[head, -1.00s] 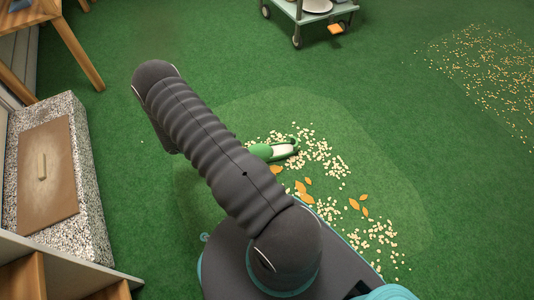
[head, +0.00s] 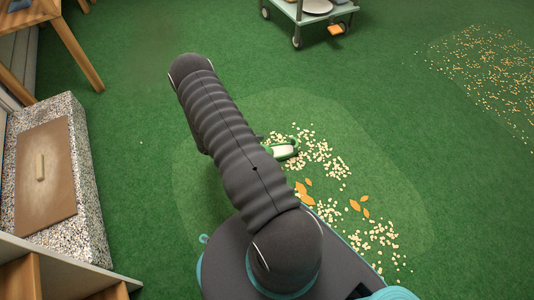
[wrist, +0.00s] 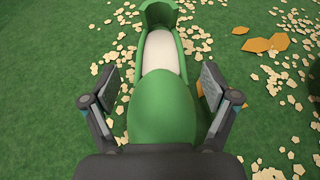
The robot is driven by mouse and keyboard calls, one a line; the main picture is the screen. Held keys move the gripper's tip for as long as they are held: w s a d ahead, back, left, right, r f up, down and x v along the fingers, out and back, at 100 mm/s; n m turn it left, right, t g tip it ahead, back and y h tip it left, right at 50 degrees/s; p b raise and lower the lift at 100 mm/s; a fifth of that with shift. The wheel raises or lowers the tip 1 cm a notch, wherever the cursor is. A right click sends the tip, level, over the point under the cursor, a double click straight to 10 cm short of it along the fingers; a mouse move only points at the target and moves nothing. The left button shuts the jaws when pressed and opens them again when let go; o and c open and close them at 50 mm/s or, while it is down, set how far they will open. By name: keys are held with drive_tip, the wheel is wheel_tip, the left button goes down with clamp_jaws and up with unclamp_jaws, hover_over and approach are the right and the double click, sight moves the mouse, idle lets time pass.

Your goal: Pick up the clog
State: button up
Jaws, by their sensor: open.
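The clog (head: 284,151) is green with a pale inside and lies on the green floor among scattered pale flakes. In the head view my arm hides part of it. In the wrist view the clog (wrist: 163,95) lies straight below my gripper (wrist: 160,92), its rounded toe nearest me and its open heel end farther off. My gripper is open, one finger on each side of the clog, with a visible gap to it on both sides. My gripper is hidden behind my arm in the head view.
Pale flakes (head: 376,236) and orange leaves (head: 304,190) lie around the clog. A speckled stone block (head: 86,190) with a brown panel stands at left. A wheeled cart (head: 311,14) stands at the back, and wooden legs (head: 77,47) at upper left.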

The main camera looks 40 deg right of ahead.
drive_tip(key=shift+x, duration=1)
drive_tip(key=c, duration=1.3)
drive_tip(key=shift+r, duration=0.1)
